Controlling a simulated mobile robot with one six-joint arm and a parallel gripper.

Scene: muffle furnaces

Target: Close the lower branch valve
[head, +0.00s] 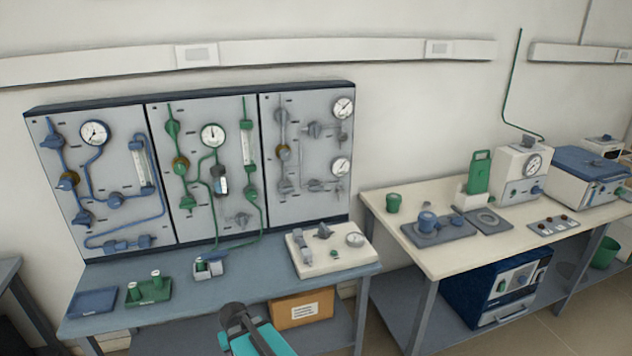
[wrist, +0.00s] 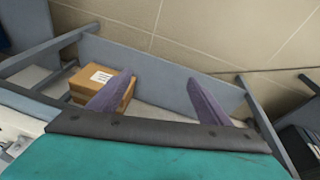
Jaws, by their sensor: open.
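A wall panel in three sections stands at the back of the left bench in the head view. Its right section (head: 300,210) has grey piping with two branches, each ending in a gauge. A grey valve (head: 316,130) sits on the upper branch and another grey valve (head: 316,185) on the lower branch; their handle angles are too small to tell. No label names the lower branch valve legibly. My gripper (wrist: 167,85) is open and empty in the wrist view, over the bench's lower shelf, away from the panel.
The blue-piped section (head: 108,218) and green-piped section (head: 196,222) carry more valves. A white device (head: 310,262), small trays and a fitting occupy the bench top. A cardboard box (head: 302,308) sits on the shelf below, also in the wrist view (wrist: 120,88). A second bench (head: 440,262) stands right.

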